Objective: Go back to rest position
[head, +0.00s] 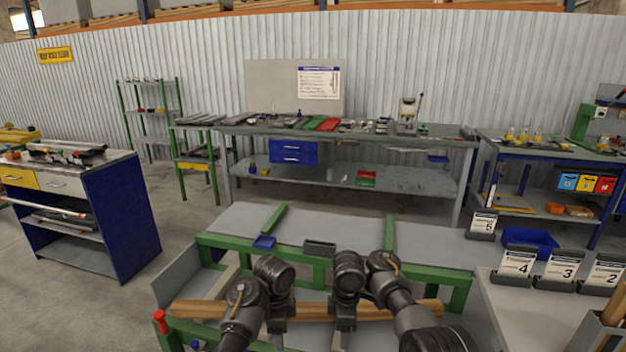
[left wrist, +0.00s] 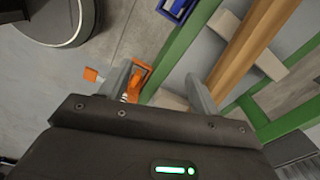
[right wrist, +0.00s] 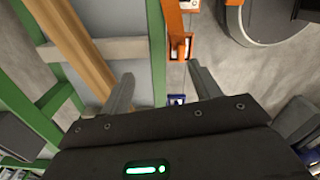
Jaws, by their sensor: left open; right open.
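My left gripper (head: 277,308) hangs low at the front of the green-framed runout table (head: 301,262). In the left wrist view its two fingers (left wrist: 160,88) are spread with nothing between them. My right gripper (head: 343,316) hangs beside it, to the right. In the right wrist view its fingers (right wrist: 160,88) are also apart and empty. A long wooden bar (head: 405,308) lies across the table's front part, partly hidden by my arms. The bar shows beside the fingers in the left wrist view (left wrist: 248,46) and the right wrist view (right wrist: 84,48), clear of both.
A blue tray (head: 264,243) and a dark grey tray (head: 319,248) sit on the runout table. Numbered cards (head: 518,262) and a blue bin (head: 530,241) stand at the right. A blue cabinet (head: 120,222) is at the left. Open floor (head: 190,215) lies between.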

